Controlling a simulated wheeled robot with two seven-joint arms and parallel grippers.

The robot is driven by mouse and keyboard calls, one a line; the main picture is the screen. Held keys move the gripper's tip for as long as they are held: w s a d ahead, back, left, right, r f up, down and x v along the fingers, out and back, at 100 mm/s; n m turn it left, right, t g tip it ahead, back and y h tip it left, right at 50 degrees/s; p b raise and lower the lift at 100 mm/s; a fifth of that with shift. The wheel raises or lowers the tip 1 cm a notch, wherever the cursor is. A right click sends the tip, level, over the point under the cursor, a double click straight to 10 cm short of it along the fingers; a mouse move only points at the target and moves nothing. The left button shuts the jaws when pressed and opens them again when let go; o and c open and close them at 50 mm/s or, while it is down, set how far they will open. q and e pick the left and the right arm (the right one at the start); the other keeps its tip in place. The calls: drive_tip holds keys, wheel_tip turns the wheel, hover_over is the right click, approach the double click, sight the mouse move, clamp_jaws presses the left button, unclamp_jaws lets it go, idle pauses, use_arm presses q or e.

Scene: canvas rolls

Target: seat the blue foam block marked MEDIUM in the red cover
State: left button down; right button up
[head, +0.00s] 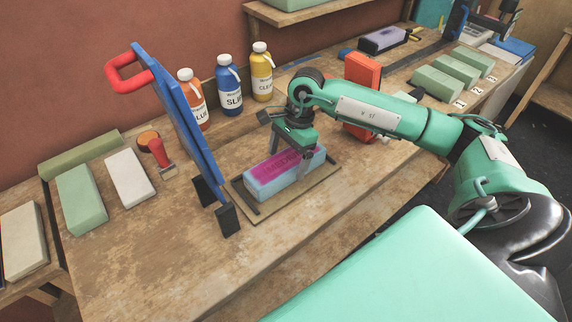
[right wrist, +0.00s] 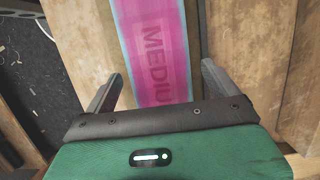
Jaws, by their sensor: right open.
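The blue foam block (head: 264,186) has a magenta top and lies on a thin brown board (head: 320,193) with dark edge strips. My right gripper (head: 291,156) is open over the block. In the wrist view its two fingers (right wrist: 160,88) stand on either side of the block; I cannot tell whether they touch it. A red-orange upright piece (head: 362,70), likely the red cover, stands behind my right forearm, which hides its middle. My left gripper is not in view.
A tall blue panel with a red handle (head: 180,110) stands left of the block. Orange, blue and yellow bottles (head: 229,92) stand behind. Pale blocks (head: 130,178) and a red stamp (head: 160,155) lie left. Green blocks (head: 437,82) are at the right. The front tabletop is clear.

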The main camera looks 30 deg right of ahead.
drive_tip(key=shift+c, duration=0.4)
drive_tip(key=c, duration=1)
